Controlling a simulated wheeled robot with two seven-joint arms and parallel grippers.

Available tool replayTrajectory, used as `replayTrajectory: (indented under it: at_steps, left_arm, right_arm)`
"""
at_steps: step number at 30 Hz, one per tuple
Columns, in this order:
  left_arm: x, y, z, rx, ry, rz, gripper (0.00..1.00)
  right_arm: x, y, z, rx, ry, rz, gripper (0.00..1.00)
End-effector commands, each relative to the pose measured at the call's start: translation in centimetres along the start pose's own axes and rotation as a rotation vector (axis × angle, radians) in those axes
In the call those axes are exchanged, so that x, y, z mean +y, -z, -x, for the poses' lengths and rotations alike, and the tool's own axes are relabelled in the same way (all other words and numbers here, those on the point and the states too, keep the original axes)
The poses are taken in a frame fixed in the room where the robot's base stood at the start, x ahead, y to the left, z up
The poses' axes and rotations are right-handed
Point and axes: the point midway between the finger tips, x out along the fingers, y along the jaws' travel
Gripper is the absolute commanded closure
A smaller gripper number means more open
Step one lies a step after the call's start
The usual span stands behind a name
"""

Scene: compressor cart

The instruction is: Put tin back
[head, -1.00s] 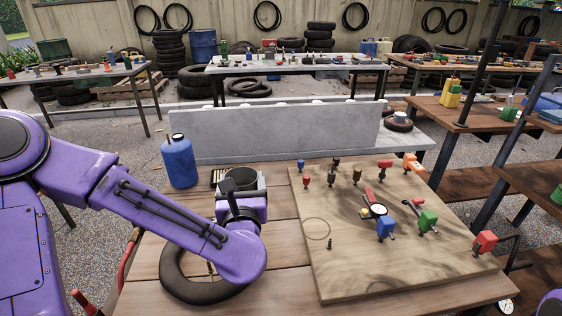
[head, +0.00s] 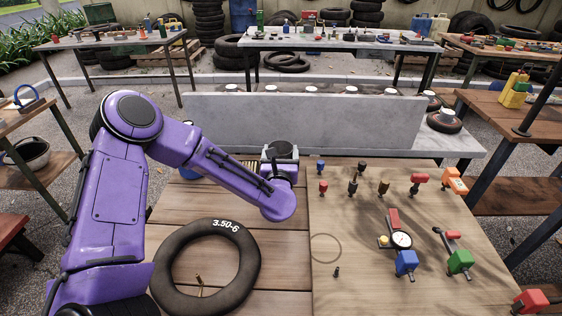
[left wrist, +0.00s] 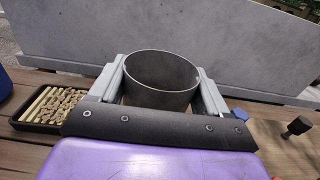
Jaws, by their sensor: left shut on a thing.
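The tin, a dark grey open-topped cylinder (head: 283,147), is between the jaws of my left gripper (head: 281,157). In the left wrist view the tin (left wrist: 161,78) stands upright and looks empty, with one grey finger on each side. My left gripper (left wrist: 162,90) is shut on it. It is near the back left corner of the wooden tool board (head: 370,265), in front of the grey stone wall. The tin's underside is hidden, so I cannot tell whether it touches the table. My right gripper is not in view.
A black inner tube (head: 240,265) marked 3.50-6 lies left of the board. A tray of plugs (left wrist: 48,122) is left of the tin. The grey wall (head: 330,122) runs behind. Several colored tools, including a gauge (head: 401,240), stand on the board. Bare planks lie around the tube.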

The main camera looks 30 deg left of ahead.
Motion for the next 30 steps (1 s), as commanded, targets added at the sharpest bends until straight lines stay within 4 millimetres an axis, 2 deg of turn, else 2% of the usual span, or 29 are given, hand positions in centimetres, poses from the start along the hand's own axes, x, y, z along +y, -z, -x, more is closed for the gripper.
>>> replayTrajectory:
  at_steps: [5,10,22,23,24,25,30]
  left_arm:
    - [0.1,1.9,-1.6,0.0,0.0,-0.002,0.57]
    - [0.0,4.7,-1.6,0.001,0.001,-0.002,0.57]
    - [0.0,5.4,-1.6,-0.001,0.0,0.001,0.57]
    - [0.0,5.3,-1.6,-0.001,0.0,0.001,0.2]
    - [0.0,5.2,-1.6,-0.001,0.0,0.001,0.07]
    - [0.0,5.2,-1.6,-0.001,0.0,0.001,0.0]
    - [0.0,5.2,-1.6,-0.001,0.0,0.001,0.0]
  right_arm:
    - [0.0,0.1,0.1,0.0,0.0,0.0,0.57]
    - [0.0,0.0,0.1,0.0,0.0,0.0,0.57]
    - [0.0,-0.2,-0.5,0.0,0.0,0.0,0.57]
    - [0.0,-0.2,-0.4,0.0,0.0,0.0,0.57]
    - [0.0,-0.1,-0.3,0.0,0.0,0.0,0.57]
    - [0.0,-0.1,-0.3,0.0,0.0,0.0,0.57]
    - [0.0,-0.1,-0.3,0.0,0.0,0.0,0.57]
